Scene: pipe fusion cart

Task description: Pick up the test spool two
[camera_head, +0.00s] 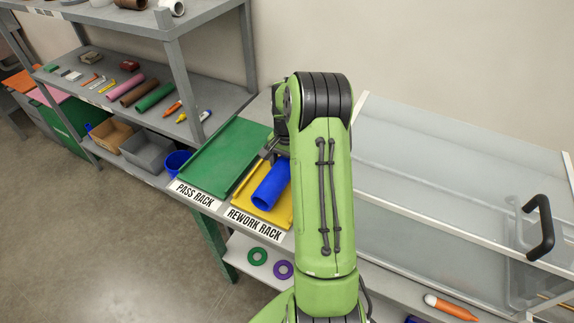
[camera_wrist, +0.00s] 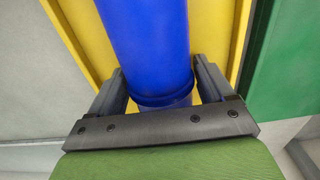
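A blue pipe spool (camera_head: 271,184) lies in the yellow tray (camera_head: 246,190) labelled REWORK RACK. I cannot tell from any marking whether it is test spool two. In the wrist view, the blue spool (camera_wrist: 150,45) runs away from me, with a collar near its close end. My gripper (camera_wrist: 164,82) is open, its two dark fingers on either side of that end. The fingers are very close to the spool's sides; I see no clear grip. In the head view, my green arm hides most of my gripper and part of the yellow tray.
A green tray (camera_head: 226,155) labelled PASS RACK lies left of the yellow one and is empty. A shelf unit (camera_head: 205,92) with several coloured pipes and tools stands further left. A clear-covered cabinet with a black handle (camera_head: 541,228) is at right. Green and purple rings lie below.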

